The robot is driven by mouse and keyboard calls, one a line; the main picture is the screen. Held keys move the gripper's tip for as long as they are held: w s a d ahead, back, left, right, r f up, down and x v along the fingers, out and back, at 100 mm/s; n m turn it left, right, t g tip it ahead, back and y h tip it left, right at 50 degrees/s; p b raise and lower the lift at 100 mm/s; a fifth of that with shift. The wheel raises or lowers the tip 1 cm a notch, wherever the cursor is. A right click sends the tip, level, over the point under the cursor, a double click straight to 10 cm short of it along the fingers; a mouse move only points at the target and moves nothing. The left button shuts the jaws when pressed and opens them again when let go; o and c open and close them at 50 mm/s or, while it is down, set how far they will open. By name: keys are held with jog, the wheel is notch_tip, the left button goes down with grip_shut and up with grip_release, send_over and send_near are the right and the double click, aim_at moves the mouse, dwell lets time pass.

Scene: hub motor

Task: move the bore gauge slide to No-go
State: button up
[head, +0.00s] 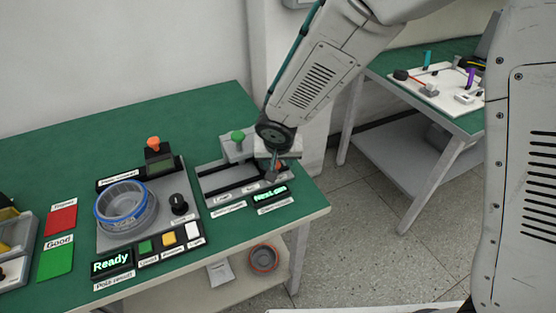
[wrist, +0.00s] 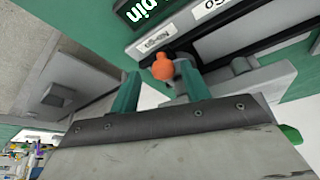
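The bore gauge (head: 207,188) stands near the right end of the green bench, with a dark slot along it. Its slide has an orange knob (wrist: 163,67), which also shows in the head view (head: 279,167) at the slot's right part. In the wrist view the knob lies beside the No-go label (wrist: 157,42); the Go label (wrist: 240,65) is farther right. My gripper (wrist: 158,78) is at the knob, its two green fingers apart on either side, with a gap visible at the left finger. Contact with the right finger cannot be told. My gripper (head: 273,172) partly hides the gauge in the head view.
A green knob (head: 238,136) stands behind the slot. A lit display (head: 270,193) is at the gauge's front right. Left are a blue-rimmed bowl (head: 124,208), a Ready display (head: 111,262) and coloured buttons. A second bench (head: 450,117) stands back right.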

jog(key=v, duration=0.7)
jog(key=shift+r, duration=0.4)
jog(key=shift+s, duration=0.15)
